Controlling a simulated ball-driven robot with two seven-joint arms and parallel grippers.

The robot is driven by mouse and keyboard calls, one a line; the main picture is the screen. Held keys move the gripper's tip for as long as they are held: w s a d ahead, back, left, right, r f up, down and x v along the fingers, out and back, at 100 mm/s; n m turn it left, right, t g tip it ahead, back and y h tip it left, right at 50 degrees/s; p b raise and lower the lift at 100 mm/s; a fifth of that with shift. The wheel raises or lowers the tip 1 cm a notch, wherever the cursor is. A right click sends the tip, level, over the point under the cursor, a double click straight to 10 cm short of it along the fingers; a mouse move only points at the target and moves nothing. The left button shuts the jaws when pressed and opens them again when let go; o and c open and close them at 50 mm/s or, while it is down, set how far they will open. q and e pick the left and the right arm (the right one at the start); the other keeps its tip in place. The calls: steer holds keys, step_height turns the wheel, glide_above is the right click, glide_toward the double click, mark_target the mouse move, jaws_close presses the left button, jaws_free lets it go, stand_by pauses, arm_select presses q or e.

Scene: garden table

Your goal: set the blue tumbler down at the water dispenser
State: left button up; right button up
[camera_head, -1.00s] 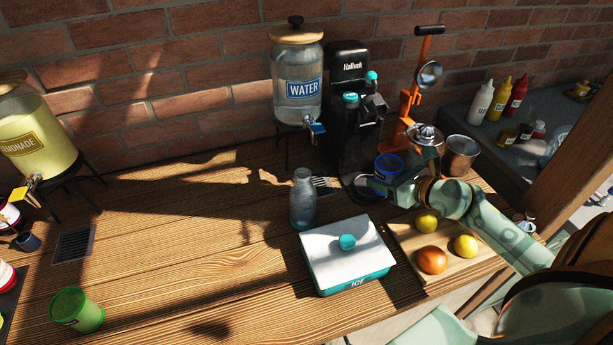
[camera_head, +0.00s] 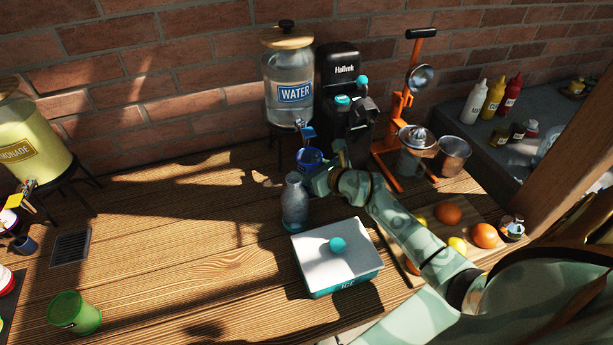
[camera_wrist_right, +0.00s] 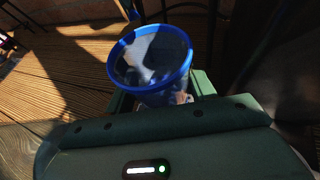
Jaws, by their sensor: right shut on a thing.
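The blue tumbler (camera_head: 309,157) is in my right gripper (camera_head: 318,178), in front of the water dispenser (camera_head: 290,88) and just below its tap (camera_head: 307,131). In the right wrist view the tumbler (camera_wrist_right: 150,58) shows its blue rim, held upright or nearly so between the green fingers (camera_wrist_right: 160,95). My right gripper is shut on it. The tumbler's base is hidden, so I cannot tell whether it touches the table. The drip grate under the tap is hidden too. My left gripper is not in view.
A glass bottle (camera_head: 295,202) stands close in front of the tumbler. A black machine (camera_head: 345,105) stands right of the dispenser. A white-lidded ice box (camera_head: 335,262) sits in front. The lemonade dispenser (camera_head: 32,150) is at the left. The table (camera_head: 180,245) left of the bottle is clear.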

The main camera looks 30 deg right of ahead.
steer(key=shift+w+a, duration=0.2)
steer(key=shift+w, duration=0.2)
steer(key=shift+f, duration=0.2)
steer(key=shift+f+b, duration=0.85)
steer(key=shift+f, duration=0.7)
steer(key=shift+f, duration=0.2)
steer(key=o, duration=1)
steer(key=shift+r, duration=0.1)
steer(key=shift+r, duration=0.15)
steer(key=p+v, duration=0.3)
steer(key=v, duration=0.9)
